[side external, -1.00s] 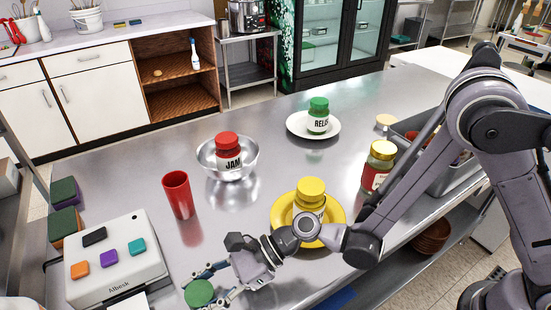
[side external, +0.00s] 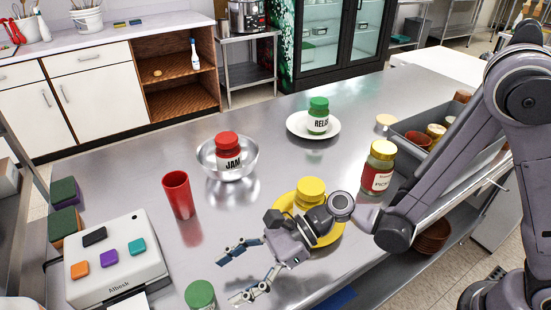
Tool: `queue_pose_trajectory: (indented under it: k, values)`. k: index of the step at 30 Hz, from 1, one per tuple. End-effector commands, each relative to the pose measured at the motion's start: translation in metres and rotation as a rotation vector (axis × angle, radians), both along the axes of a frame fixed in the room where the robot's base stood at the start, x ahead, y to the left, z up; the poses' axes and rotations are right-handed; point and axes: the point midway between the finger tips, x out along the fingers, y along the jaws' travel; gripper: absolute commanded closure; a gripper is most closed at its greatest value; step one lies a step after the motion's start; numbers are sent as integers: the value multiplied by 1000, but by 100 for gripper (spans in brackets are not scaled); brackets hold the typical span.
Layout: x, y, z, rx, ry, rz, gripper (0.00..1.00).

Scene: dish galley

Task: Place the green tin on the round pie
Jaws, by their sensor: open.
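A green-lidded container (side external: 200,293) stands at the bottom edge of the side view, its lower part cut off by the frame. Another green-lidded jar, labelled "RELIS" as far as it shows (side external: 318,117), stands on a white plate (side external: 294,130) at the back. I cannot tell which of them is the green tin. I see nothing clearly recognisable as a round pie. My gripper (side external: 230,279) is open and empty, its fingers spread to the right of the front green-lidded container and apart from it in the picture.
A yellow plate (side external: 335,236) with a yellow-lidded jar (side external: 311,190) is partly behind my wrist. A metal bowl (side external: 248,160) holds a red-lidded jam jar (side external: 228,150). A red cup (side external: 179,195), white button box (side external: 120,262), pickle jar (side external: 379,167) and grey bin (side external: 398,127) stand around.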

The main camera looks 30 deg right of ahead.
Motion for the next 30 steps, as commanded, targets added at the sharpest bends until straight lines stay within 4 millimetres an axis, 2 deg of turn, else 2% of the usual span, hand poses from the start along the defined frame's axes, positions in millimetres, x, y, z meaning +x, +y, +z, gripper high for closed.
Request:
queue_pose_trajectory:
  k: [3,6,9,25,30]
  values:
    - [-2,-18,7,1,-1,-4,31]
    - [-3,-27,11,1,0,-2,31]
    - [-4,-32,12,2,-2,-1,25]
    - [-4,-32,13,-3,-12,7,25]
    - [-3,-24,10,-71,-175,108,25]
